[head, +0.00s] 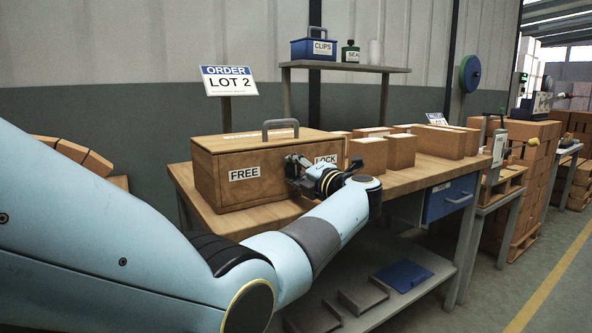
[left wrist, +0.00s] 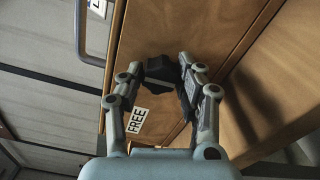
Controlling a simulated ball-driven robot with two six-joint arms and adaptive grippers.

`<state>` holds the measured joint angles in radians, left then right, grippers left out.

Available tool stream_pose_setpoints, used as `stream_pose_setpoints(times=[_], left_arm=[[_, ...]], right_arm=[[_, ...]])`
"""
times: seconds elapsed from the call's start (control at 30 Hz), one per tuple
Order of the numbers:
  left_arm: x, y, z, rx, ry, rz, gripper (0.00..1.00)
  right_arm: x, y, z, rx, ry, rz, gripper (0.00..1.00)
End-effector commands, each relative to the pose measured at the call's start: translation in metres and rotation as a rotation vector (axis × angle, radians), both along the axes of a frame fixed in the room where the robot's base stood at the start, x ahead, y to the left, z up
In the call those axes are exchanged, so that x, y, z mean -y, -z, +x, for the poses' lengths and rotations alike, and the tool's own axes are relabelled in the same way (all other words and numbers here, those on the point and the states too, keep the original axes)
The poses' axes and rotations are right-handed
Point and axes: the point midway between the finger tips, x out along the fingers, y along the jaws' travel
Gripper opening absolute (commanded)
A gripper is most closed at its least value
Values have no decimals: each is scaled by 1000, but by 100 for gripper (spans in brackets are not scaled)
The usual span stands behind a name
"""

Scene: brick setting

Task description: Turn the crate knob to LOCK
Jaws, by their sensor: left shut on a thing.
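The wooden crate (head: 222,180) stands on the workbench, with a grey handle on its lid. Its front carries a FREE label (head: 244,174) at the left and a LOCK label (head: 326,160) at the right, partly covered by my arm. My left gripper (head: 294,166) is at the crate front between the two labels. In the left wrist view its fingers are closed on the dark crate knob (left wrist: 158,70). The FREE label also shows there (left wrist: 137,120). My gripper hides much of the knob, so I cannot tell which label it points to. My right gripper is not in view.
Several bricks (head: 440,141) stand on the bench (head: 400,182) to the right of the crate. An ORDER LOT 2 sign (head: 229,81) rises behind it. A shelf (head: 345,67) holds a blue CLIPS box (head: 314,49). A blue drawer (head: 450,198) hangs below the bench top.

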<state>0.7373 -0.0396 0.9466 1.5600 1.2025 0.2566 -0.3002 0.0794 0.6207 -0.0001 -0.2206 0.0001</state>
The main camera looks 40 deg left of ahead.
Motion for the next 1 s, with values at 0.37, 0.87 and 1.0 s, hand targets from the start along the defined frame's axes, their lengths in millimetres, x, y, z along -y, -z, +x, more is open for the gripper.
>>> stream_pose_setpoints(times=[0.37,0.87,1.0], left_arm=[[1,0,0,0,2,-2,58],[41,2,-16,1,3,-4,58],[60,1,-24,0,4,-2,58]], right_arm=[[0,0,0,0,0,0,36],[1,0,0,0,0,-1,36],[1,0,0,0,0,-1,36]])
